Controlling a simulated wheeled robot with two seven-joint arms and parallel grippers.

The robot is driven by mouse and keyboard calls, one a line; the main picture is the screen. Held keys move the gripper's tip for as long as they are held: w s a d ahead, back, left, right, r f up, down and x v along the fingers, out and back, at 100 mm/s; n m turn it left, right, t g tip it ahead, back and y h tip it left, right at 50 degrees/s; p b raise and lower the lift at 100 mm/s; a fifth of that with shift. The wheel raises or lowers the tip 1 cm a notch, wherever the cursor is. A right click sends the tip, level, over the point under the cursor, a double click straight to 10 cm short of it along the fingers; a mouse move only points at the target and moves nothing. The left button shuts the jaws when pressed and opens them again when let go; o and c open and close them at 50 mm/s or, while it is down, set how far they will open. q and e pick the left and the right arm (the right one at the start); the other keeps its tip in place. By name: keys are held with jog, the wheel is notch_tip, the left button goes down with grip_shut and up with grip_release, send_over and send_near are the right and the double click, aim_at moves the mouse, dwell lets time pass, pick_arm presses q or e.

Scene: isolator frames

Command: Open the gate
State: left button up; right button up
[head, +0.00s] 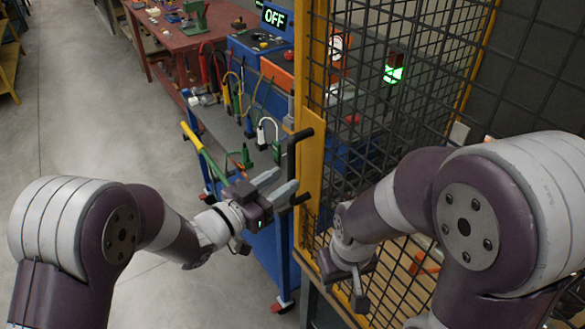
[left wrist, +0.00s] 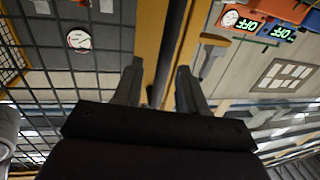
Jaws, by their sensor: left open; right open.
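The gate is a black mesh panel in a yellow frame (head: 311,75), standing upright to the right of centre in the head view. Its black bar handle (head: 291,160) stands out from the yellow post. My left gripper (head: 281,183) is open at the handle, its fingers pointing towards the bar. In the left wrist view, the dark bar (left wrist: 173,45) runs between the open fingers (left wrist: 157,88), with the yellow post behind; I cannot tell whether they touch it. My right gripper (head: 343,281) is open and empty, lower down in front of the mesh. Whether the gate is latched is not visible.
A blue cart (head: 268,245) with tools and cables stands just left of the gate. A red workbench (head: 180,45) is further back. A green light (head: 393,74) shows behind the mesh, and a display (head: 274,18) reads OFF. The grey floor at left is clear.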

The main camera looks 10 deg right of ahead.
aim_at(289, 176)
pick_arm(q)
jog(key=x, duration=0.4)
jog(key=shift+w+f+p, duration=0.1)
jog(key=shift+w+p, duration=0.2)
jog(key=shift+w, duration=0.05)
jog(key=shift+s, duration=0.15)
grip_shut()
